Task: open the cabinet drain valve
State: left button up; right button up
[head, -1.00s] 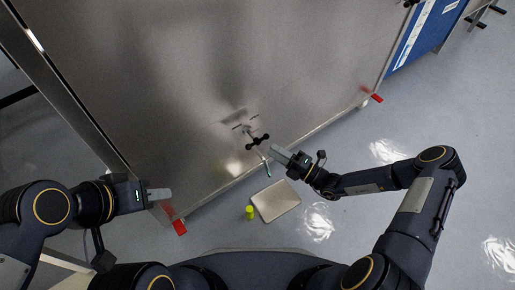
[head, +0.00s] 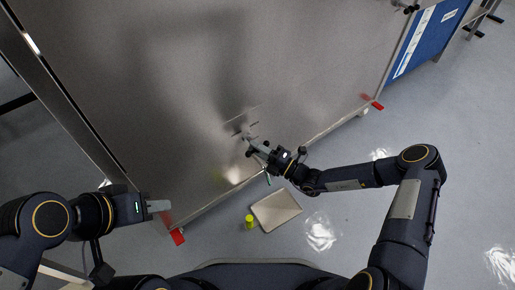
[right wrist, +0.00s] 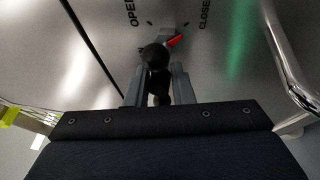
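The drain valve (head: 250,140) sits low on the large metal cabinet's front face, with a black knobbed handle and a spout below. In the right wrist view, the black handle knob (right wrist: 155,57) lies between the fingers of my right gripper (right wrist: 158,88). Those fingers are apart with the handle between them; whether they press on it is unclear. A red pointer (right wrist: 175,41) shows behind the knob, between the printed words OPEN and CLOSE, nearer CLOSE. My left gripper (head: 158,206) is away from the valve, near the cabinet's lower left corner; its finger gap is not visible.
A curved metal pipe (right wrist: 290,65) stands right of the fingers in the wrist view.

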grip_shut()
jog(key=shift+r, duration=0.1)
